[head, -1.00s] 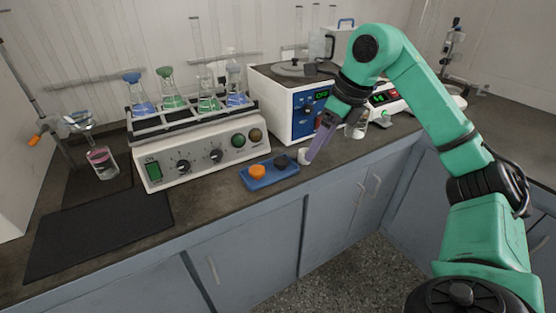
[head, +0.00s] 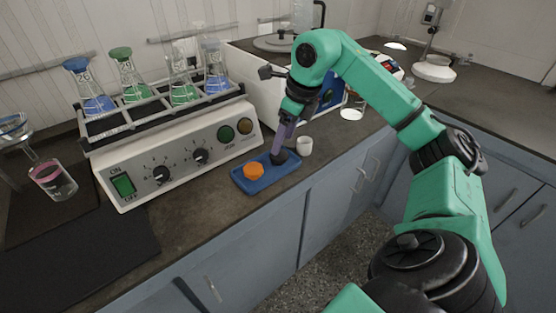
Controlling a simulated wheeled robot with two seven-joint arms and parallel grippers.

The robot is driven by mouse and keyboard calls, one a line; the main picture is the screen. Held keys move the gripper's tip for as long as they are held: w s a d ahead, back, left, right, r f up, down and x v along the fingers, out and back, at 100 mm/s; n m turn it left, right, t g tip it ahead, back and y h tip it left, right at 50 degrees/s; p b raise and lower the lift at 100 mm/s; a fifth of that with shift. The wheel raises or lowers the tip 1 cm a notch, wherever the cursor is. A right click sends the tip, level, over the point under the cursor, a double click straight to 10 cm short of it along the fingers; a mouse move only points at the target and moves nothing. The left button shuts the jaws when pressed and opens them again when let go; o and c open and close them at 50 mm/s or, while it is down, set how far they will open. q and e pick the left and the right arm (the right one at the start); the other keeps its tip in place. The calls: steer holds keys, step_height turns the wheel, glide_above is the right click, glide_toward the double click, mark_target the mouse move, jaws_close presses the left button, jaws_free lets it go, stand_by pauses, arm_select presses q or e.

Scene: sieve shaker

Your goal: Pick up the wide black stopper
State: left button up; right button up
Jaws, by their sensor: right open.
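The wide black stopper (head: 279,157) sits in the right part of the small blue tray (head: 262,184) on the bench. An orange stopper (head: 254,171) sits to its left in the same tray. My right gripper (head: 279,149) points down at the black stopper, with its fingertips right at or just above it. Its jaws are open; whether the fingers straddle the stopper or touch it I cannot tell, as they partly hide it. My left gripper is not in view.
A small white cup (head: 304,146) stands just right of the tray. The shaker (head: 180,155) with several stoppered flasks stands behind it to the left. A white and blue machine (head: 262,92) stands behind my arm. The bench's front edge is close to the tray.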

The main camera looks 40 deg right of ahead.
mark_target(280, 154)
steer(key=x, duration=0.4)
steer(key=shift+f+b, duration=0.35)
steer(key=shift+f, duration=0.05)
steer(key=shift+r, duration=0.1)
steer(key=c, duration=1.1)
